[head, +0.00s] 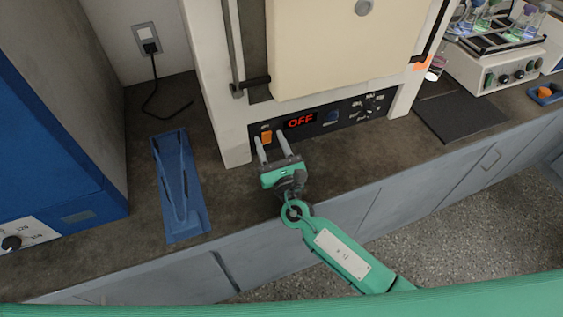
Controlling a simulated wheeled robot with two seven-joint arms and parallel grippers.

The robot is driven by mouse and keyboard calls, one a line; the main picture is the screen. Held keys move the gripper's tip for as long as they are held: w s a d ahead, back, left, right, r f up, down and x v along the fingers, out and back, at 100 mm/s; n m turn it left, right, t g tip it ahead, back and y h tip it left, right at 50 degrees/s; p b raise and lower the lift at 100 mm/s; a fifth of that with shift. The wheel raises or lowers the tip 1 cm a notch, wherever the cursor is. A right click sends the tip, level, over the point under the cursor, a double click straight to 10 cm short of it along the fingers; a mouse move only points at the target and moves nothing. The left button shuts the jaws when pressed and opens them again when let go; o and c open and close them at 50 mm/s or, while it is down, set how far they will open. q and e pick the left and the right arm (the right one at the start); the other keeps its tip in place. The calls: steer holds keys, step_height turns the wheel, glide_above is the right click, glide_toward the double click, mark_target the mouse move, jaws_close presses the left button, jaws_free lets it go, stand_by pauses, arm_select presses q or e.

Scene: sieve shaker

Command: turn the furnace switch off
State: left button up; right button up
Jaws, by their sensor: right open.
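The furnace (229,121) is a cream box on the counter with its door shut. Its dark control panel (345,112) runs along the bottom front. The orange furnace switch (266,137) is at the panel's left end, and the display (300,120) beside it reads OFF in red. My right gripper (274,147) is open and empty in front of the panel's left end. Its fingertips are close to the switch and below the display. I cannot tell whether a fingertip touches the switch. My left gripper is not in view.
A blue tray-like holder (172,190) lies on the counter (232,190) to the left. A blue cabinet (60,150) stands at the far left. A dark mat (462,118) and a shaker with flasks (500,72) are to the right. A plugged cable (155,80) hangs behind.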

steer(key=b+v, duration=0.1)
steer(key=v, duration=0.4)
steer(key=shift+s+f, duration=0.1)
steer(key=shift+s, duration=0.2)
steer(key=s, duration=0.2)
steer(key=s+d+b, duration=0.1)
steer(key=s, duration=0.1)
steer(key=s+d, duration=0.1)
steer(key=s, duration=0.2)
steer(key=shift+d, duration=0.2)
steer(key=shift+s+d+b, duration=0.15)
steer(key=shift+s+d, duration=0.05)
steer(key=shift+s, duration=0.35)
steer(key=shift+s+d+b, duration=0.15)
steer(key=shift+s+d, duration=0.05)
steer(key=shift+s, duration=0.4)
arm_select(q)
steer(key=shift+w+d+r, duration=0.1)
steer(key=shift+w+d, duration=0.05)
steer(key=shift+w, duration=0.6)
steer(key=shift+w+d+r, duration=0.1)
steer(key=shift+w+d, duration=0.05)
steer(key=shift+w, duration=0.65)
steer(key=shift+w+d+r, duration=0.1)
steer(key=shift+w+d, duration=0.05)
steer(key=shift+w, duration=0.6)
arm_select(e)
steer(key=shift+s+d+r, duration=0.15)
steer(key=shift+s+r, duration=0.1)
steer(key=shift+s, duration=0.25)
